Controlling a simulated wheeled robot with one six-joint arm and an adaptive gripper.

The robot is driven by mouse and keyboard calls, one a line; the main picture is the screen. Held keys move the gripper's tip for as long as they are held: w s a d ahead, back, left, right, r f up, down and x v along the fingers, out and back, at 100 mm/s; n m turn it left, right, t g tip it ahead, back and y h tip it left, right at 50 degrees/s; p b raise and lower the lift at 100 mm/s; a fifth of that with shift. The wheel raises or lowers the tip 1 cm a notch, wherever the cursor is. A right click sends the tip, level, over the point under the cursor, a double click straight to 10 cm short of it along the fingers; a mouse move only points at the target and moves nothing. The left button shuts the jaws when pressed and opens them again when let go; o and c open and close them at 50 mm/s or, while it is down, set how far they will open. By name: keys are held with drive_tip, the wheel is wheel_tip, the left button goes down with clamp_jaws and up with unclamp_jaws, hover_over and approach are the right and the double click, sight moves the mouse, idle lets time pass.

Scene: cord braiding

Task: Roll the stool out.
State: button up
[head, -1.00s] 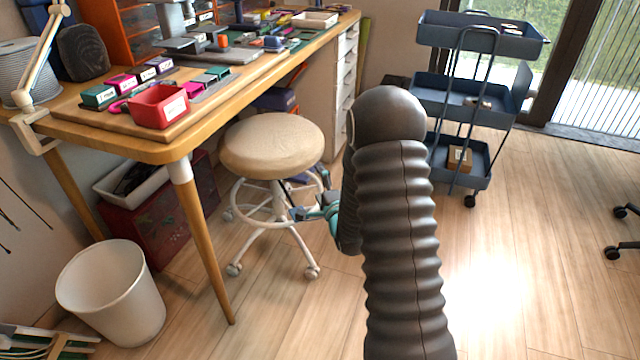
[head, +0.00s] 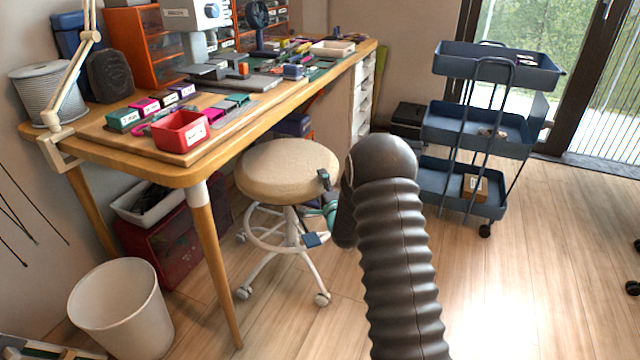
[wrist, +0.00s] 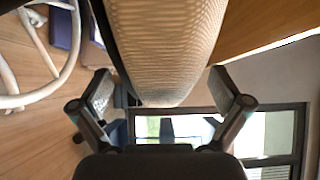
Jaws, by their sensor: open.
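The stool (head: 287,170) has a round beige seat and a white wheeled base with a foot ring. It stands upright on the floor beside the table's front edge, its far part close to the desk. My gripper (head: 318,211) is at the right side of the seat, partly hidden behind my arm. One finger is by the seat's rim and the other is lower, near the base. In the wrist view the seat (wrist: 165,45) reaches in between the two open fingers. I cannot tell whether either finger touches it.
The wooden table (head: 160,172) has a front leg left of the stool. A white bin (head: 120,310) stands at the lower left, and a red box (head: 180,245) under the table. A dark blue cart (head: 475,130) stands at the right. Floor in front is clear.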

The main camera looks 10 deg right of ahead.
drive_tip(key=shift+w+a, duration=0.1)
drive_tip(key=shift+w, duration=0.85)
drive_tip(key=c, duration=1.7)
drive_tip(key=shift+s, duration=0.1)
